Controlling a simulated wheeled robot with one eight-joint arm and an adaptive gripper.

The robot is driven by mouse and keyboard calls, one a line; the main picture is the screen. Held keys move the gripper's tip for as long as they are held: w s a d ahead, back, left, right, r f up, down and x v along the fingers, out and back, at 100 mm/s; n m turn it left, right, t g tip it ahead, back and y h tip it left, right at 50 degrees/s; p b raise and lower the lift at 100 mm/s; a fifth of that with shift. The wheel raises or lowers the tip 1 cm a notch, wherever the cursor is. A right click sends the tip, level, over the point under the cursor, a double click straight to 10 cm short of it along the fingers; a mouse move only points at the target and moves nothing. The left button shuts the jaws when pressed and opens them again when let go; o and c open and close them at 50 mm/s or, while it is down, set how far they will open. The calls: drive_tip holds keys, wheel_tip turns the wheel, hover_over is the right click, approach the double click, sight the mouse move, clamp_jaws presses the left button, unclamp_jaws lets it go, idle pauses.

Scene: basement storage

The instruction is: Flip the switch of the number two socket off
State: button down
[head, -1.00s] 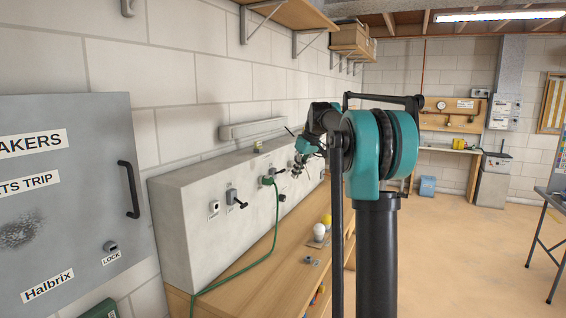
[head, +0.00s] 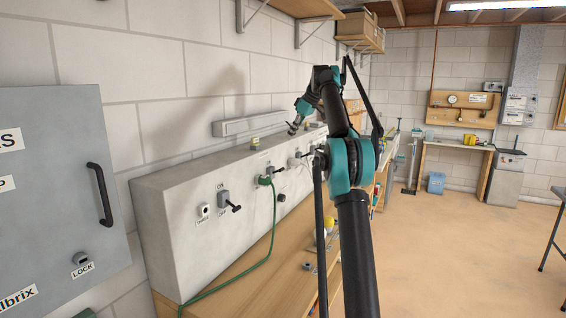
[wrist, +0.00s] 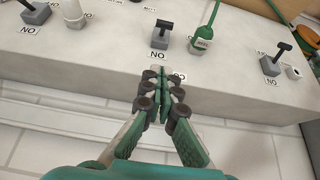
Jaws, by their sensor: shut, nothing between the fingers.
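A long grey-white panel box (head: 165,215) on the bench carries a row of sockets and lever switches. In the wrist view, a switch with a black T-shaped lever (wrist: 161,34) stands in the middle, beside a green plug (wrist: 203,38); the plug also shows in the head view (head: 265,180). Other switches stand to its right (wrist: 272,62) and left (wrist: 36,12). ON labels appear upside down there; I cannot read a socket number. My gripper (wrist: 170,72) is shut and empty, its tips near the middle switch's ON label, apart from the lever. In the head view my gripper (head: 292,130) is above the box's top edge.
A green cable (head: 240,262) hangs from the plug onto the wooden bench (head: 255,280). A grey breaker cabinet (head: 50,200) is at the left. A shelf (head: 285,10) hangs above. Open floor (head: 450,250) lies to the right.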

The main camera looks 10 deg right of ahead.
hover_over(283, 169)
drive_tip(key=a, duration=0.1)
wheel_tip(283, 169, down, 9)
drive_tip(key=shift+w+r, duration=0.1)
drive_tip(key=shift+w, duration=0.05)
drive_tip(key=f, duration=0.3)
drive_tip(key=shift+s+d, duration=0.2)
drive_tip(key=shift+d, duration=0.2)
drive_tip(key=shift+s+d+f, duration=0.1)
drive_tip(key=shift+f, duration=0.3)
drive_tip(key=shift+s+d+f+t+y, duration=0.4)
drive_tip(key=shift+f+t+y, duration=0.2)
drive_tip(key=shift+y, duration=0.3)
